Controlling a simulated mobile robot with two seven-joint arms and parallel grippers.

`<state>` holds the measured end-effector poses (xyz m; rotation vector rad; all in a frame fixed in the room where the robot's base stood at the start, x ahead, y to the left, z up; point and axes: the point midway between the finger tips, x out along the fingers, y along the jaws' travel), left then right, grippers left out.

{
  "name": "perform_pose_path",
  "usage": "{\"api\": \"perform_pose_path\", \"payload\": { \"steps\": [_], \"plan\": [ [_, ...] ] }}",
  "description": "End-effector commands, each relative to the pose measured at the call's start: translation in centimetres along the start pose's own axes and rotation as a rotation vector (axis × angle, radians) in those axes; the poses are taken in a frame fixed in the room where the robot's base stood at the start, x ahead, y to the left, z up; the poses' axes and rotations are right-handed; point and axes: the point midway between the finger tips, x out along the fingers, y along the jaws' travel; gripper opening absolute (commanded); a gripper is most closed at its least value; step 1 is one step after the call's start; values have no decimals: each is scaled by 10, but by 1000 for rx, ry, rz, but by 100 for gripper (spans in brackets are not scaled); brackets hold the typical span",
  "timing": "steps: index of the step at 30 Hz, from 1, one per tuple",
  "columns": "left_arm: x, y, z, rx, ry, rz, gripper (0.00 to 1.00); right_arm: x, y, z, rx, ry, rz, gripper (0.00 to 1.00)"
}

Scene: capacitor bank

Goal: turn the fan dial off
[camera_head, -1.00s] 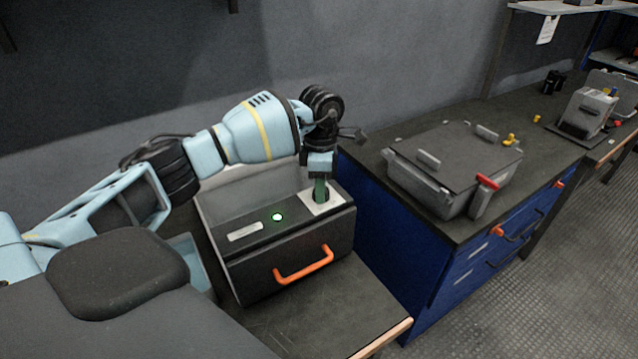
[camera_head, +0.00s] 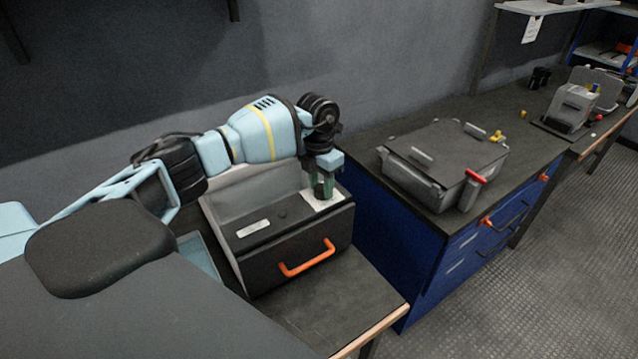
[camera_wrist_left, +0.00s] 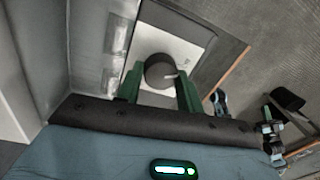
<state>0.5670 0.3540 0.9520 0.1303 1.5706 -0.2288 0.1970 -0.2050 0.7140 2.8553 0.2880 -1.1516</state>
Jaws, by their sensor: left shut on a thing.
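The dark round fan dial (camera_wrist_left: 160,72) with a pale pointer mark sits on a white plate (camera_wrist_left: 188,52) in the left wrist view. In the head view the plate (camera_head: 324,203) is on the top right of a dark box (camera_head: 262,262) with an orange handle (camera_head: 308,260). My left gripper (camera_head: 321,190) points down over the plate, its green fingers shut on the dial from both sides; they also show in the left wrist view (camera_wrist_left: 160,88). The small round lamp (camera_head: 283,213) on the box top is dark.
A grey lidded case (camera_head: 440,160) with a red-handled lever stands on the blue cabinet (camera_head: 395,235) to the right. A grey device (camera_head: 570,107) stands farther back right. The bench (camera_head: 345,308) in front of the box is clear.

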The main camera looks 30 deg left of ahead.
Motion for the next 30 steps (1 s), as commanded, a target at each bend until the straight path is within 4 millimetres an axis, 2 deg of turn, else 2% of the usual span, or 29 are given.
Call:
{"api": "perform_pose_path", "payload": {
  "steps": [19,20,24,30],
  "plan": [
    [-1,0,1,-50,-6,-1,14,0,0,-1,2,2,3,0],
    [-1,0,1,-50,-6,-1,41,0,0,-1,2,2,3,0],
    [-1,0,0,-50,-5,0,59,0,0,-2,3,4,3,0],
    [0,0,0,-49,-4,0,59,-1,0,-4,3,9,2,0]
  ]
}}
